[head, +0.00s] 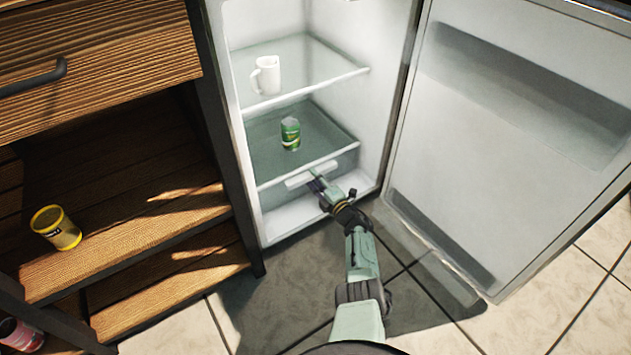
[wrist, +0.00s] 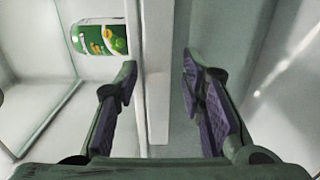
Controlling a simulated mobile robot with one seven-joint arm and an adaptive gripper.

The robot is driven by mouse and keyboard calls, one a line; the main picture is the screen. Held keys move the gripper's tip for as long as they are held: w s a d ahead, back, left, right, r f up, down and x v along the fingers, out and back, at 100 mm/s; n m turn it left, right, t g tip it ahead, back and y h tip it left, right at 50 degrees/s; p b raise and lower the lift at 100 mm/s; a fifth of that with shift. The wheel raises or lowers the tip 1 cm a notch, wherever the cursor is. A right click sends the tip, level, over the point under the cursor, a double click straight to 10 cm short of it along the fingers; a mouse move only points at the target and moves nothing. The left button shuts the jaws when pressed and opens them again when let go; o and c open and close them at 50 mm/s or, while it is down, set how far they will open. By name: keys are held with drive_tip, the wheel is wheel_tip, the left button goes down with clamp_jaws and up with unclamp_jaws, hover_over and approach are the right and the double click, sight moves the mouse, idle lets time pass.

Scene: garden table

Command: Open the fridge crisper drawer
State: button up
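The fridge stands open. Its crisper drawer (head: 346,161) is at the bottom, under the lower shelf, and looks shut. The drawer's pale bar handle (head: 299,180) runs across its front. My gripper (head: 314,180) is at the handle's right part. In the wrist view, my gripper (wrist: 160,72) is open, with one finger on each side of the handle (wrist: 158,105). Both fingers look apart from it. How deep the handle sits between the fingertips is hard to tell.
A green can (head: 290,134) stands on the lower shelf above the drawer, and a white mug (head: 266,75) on the upper shelf. The fridge door (head: 500,130) is swung wide to the right. A wooden cabinet (head: 130,245) with a yellow can (head: 58,232) stands left. Tiled floor in front is clear.

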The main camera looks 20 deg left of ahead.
drive_tip(key=shift+c, duration=0.3)
clamp_jaws()
drive_tip(key=shift+f, duration=0.1)
